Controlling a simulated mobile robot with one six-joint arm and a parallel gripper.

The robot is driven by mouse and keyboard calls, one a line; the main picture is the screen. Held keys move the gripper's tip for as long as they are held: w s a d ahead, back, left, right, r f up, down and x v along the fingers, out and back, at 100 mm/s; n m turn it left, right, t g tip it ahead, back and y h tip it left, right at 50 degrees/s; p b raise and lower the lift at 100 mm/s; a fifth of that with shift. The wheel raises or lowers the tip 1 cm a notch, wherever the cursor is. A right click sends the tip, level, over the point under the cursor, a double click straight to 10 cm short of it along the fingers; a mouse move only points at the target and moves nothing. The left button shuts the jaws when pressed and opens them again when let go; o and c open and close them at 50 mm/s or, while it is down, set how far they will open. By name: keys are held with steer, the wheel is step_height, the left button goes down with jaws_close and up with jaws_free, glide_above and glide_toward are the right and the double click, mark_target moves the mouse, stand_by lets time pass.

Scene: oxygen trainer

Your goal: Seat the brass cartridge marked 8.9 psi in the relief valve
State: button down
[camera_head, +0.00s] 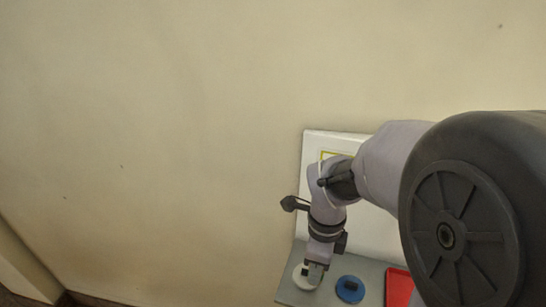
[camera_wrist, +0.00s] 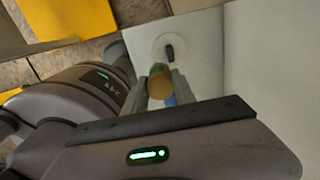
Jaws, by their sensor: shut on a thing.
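My gripper (camera_wrist: 160,86) is shut on a brass-coloured cylinder, the brass cartridge (camera_wrist: 159,71), in the wrist view. Its round end shows between the two fingers; no marking can be read on it. Beyond it is a white round disc (camera_wrist: 168,47) with a dark slot or knob, apart from the cartridge in the picture. In the head view my gripper (camera_head: 315,275) is over the grey shelf, beside the white disc (camera_head: 302,278) and partly covering it. The cartridge cannot be made out there. I cannot tell which part is the relief valve.
A blue disc (camera_head: 350,289) with a dark centre lies on the grey shelf (camera_head: 328,276), right of the white one. A red tray (camera_head: 398,287) is farther right, partly behind my arm. A white panel (camera_head: 312,158) stands behind the shelf. The wall at left is bare.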

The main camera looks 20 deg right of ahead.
steer(key=w+d, duration=0.1)
steer(key=d, duration=0.1)
steer(key=w+d, duration=0.1)
steer(key=d, duration=0.1)
steer(key=w+d, duration=0.1)
steer(key=d, duration=0.2)
steer(key=shift+w+f+b, duration=0.2)
steer(key=shift+f+b, duration=0.15)
steer(key=shift+f, duration=0.05)
step_height(320, 180, down, 3)
steer(key=shift+w+f+b, duration=0.1)
steer(key=shift+f+b, duration=0.1)
steer(key=shift+b, duration=0.6)
steer(key=shift+f, duration=0.2)
steer(key=c, duration=1)
jaws_free()
steer(key=shift+c, duration=0.2)
steer(key=shift+r, duration=0.1)
